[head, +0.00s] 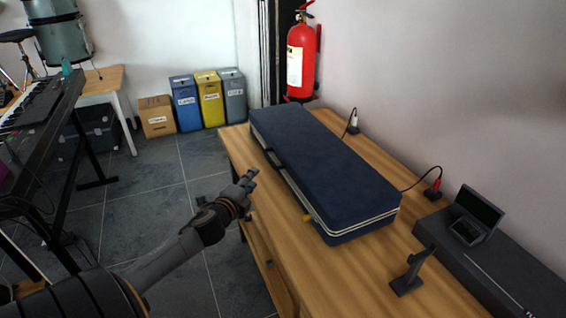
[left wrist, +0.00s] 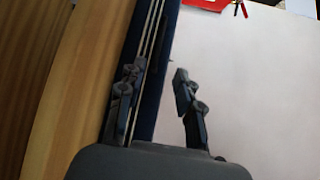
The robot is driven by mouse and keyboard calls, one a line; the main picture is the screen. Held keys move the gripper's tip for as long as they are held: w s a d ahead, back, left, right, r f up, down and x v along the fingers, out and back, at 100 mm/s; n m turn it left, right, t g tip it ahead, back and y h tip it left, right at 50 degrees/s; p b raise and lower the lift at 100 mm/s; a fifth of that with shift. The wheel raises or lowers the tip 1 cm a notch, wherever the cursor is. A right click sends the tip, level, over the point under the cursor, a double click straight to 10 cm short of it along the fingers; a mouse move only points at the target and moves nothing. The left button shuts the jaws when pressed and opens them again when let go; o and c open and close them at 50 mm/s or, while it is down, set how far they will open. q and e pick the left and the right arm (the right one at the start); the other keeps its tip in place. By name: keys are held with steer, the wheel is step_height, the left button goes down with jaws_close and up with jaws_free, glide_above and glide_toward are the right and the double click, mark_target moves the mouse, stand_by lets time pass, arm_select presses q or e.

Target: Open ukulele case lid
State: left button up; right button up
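The dark blue ukulele case (head: 325,165) lies lengthwise on the wooden table, its lid looking shut above pale trim lines along the side. A small yellow piece (head: 307,218) shows low on its near side, and a dark handle-like part sits further back. My left gripper (head: 250,178) is at the left of the case, beside its long side. In the left wrist view the two fingers (left wrist: 156,78) are apart with nothing held between them; the case's side (left wrist: 150,60) with its trim runs behind the left finger. Contact cannot be told. My right gripper is not in view.
The wooden table (head: 345,285) holds a small black stand (head: 408,272) and a dark flat box (head: 510,275) with an open device on it. Cables run behind the case by the wall. A red fire extinguisher (head: 301,55) hangs beyond. Open floor lies left of the table.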

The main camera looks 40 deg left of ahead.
mark_target(269, 161)
arm_select(q)
steer(key=x, duration=1.3)
steer(key=shift+a+f, duration=0.15)
steer(key=shift+s, duration=0.1)
steer(key=shift+c, duration=0.2)
jaws_close()
